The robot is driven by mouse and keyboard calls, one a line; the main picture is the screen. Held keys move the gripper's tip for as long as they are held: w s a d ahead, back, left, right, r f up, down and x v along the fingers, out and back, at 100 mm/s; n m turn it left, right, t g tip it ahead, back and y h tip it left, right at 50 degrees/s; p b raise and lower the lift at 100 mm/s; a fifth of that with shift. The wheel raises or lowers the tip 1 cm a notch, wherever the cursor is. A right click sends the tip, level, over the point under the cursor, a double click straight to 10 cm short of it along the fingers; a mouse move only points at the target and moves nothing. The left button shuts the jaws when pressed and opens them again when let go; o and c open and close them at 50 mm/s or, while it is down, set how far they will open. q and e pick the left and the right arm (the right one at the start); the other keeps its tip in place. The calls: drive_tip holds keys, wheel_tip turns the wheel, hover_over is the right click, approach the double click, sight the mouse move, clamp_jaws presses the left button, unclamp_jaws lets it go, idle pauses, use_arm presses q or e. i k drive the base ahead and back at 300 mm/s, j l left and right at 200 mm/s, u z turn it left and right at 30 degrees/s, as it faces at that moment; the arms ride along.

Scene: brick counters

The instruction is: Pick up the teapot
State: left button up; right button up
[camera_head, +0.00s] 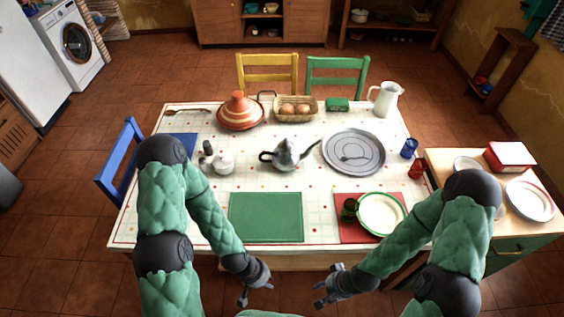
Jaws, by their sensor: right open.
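A silver-grey teapot (284,156) stands near the middle of the table (240,191). Its dark handle is on its left and its spout points up to the right. My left gripper (255,294) is below the table's front edge, well short of the teapot; its fingers are small and I cannot tell how they stand. My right gripper (323,290) is also near the front edge, open and empty, apart from the teapot.
A grey round tray (372,137) lies right of the teapot and a small white pot (222,163) stands left of it. A green placemat (265,222) lies in front. A white plate (383,215) and dark green cup (349,209) sit front right. A tagine (239,112) and egg basket (308,116) stand behind.

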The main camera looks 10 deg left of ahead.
sight(286, 157)
drive_tip(key=l+u, duration=0.15)
drive_tip(key=u, duration=0.3)
drive_tip(key=i+l+u, duration=0.1)
drive_tip(key=u, duration=0.35)
drive_tip(key=l+u, duration=0.25)
drive_tip(key=u, duration=0.2)
